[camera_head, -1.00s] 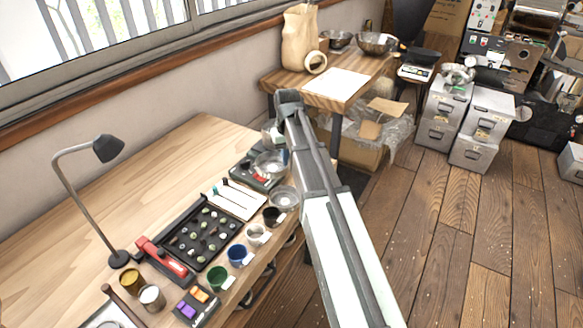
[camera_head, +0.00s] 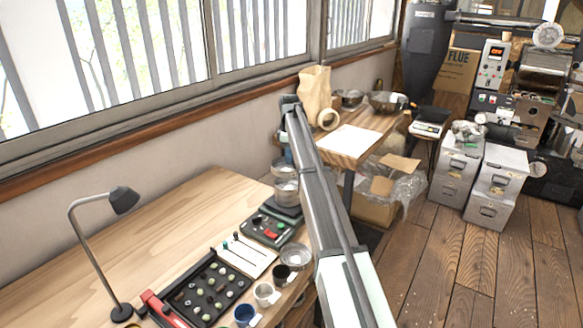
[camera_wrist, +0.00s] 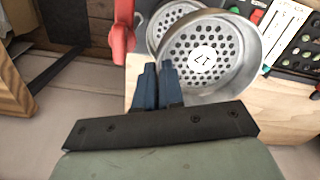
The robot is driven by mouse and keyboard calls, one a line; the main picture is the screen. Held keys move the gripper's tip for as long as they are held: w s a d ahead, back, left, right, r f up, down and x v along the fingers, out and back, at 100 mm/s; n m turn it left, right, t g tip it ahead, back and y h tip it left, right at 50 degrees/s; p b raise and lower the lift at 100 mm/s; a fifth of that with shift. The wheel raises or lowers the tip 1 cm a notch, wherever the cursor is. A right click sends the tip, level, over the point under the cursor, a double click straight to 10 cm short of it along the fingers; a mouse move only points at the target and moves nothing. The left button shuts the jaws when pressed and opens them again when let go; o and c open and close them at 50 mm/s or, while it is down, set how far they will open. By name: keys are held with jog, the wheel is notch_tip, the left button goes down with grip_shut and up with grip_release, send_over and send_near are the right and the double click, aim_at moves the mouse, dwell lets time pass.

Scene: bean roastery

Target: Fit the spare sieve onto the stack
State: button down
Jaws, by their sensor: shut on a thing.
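In the wrist view, my gripper (camera_wrist: 158,68) is shut on the near rim of a round metal sieve (camera_wrist: 230,58) with a perforated floor and a white label that seems to read 17. A second perforated sieve (camera_wrist: 172,18) shows behind it, up and left, partly covered by the held one. In the head view, round metal sieve shapes (camera_head: 286,191) show one above the other below my gripper (camera_head: 286,150), partly overlapped by my arm. Whether the held sieve touches anything below cannot be told.
On the bench are a black device (camera_head: 263,228) with coloured buttons, a shallow round dish (camera_head: 295,256) at the front edge, cups, a black sample tray (camera_head: 205,290) and a lamp (camera_head: 122,200). Clear bench lies toward the window. A red part (camera_wrist: 121,30) stands left of the fingers.

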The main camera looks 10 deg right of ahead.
aim_at(289, 165)
jog(key=shift+w+r+n, duration=0.2)
jog(key=shift+w+n, duration=0.6)
jog(key=shift+n, duration=0.5)
jog(key=shift+f, duration=0.1)
jog(key=shift+f, duration=2.75)
jog(key=shift+f, duration=0.5)
jog(key=c, duration=1.5)
grip_release()
jog(key=shift+c, duration=0.2)
jog(key=shift+r, duration=0.1)
notch_tip(289, 165, up, 11)
